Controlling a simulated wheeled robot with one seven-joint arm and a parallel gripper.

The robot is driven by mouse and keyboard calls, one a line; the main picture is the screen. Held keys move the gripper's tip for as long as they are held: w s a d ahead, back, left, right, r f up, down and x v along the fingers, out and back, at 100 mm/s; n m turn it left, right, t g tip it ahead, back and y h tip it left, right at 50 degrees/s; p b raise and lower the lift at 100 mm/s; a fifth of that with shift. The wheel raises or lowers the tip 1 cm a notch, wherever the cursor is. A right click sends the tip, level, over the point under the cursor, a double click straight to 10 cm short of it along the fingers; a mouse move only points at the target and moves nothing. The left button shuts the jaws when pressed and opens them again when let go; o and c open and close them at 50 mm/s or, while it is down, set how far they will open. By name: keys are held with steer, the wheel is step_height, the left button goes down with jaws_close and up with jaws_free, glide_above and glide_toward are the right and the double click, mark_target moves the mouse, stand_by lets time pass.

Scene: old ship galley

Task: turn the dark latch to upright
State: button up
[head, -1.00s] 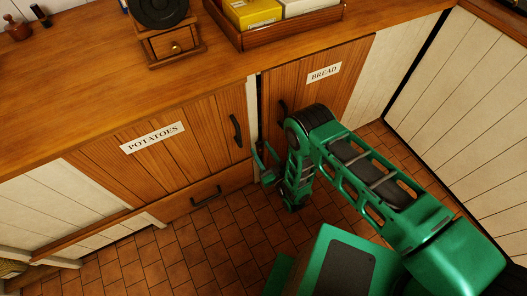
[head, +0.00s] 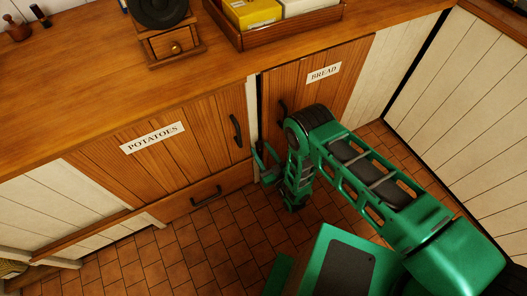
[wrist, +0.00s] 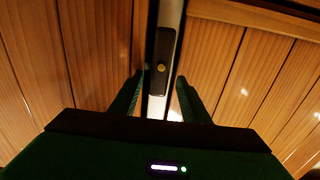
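The dark latch (wrist: 161,62) is a narrow bar with a small brass-coloured pivot, on the pale post (wrist: 155,104) between two wooden doors. In the wrist view it lies lengthwise along the post, close to upright. My gripper (wrist: 158,82) is open, with one finger on each side of the post near the latch's lower end. I see no clear contact between the fingers and the latch. In the head view my gripper (head: 265,162) is low in front of the post, and I cannot make out the latch clearly there.
The POTATOES door (head: 165,148) with its dark handle (head: 236,131) is left of the post. The BREAD door (head: 335,92) is right of it, partly behind my arm. The wooden counter (head: 90,85) overhangs both. Tiled floor (head: 160,262) is open at the lower left.

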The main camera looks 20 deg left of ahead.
steer(key=shift+d, duration=0.1)
steer(key=v, duration=1)
steer(key=shift+s+d, duration=0.2)
steer(key=shift+s, duration=0.05)
stand_by(0.3)
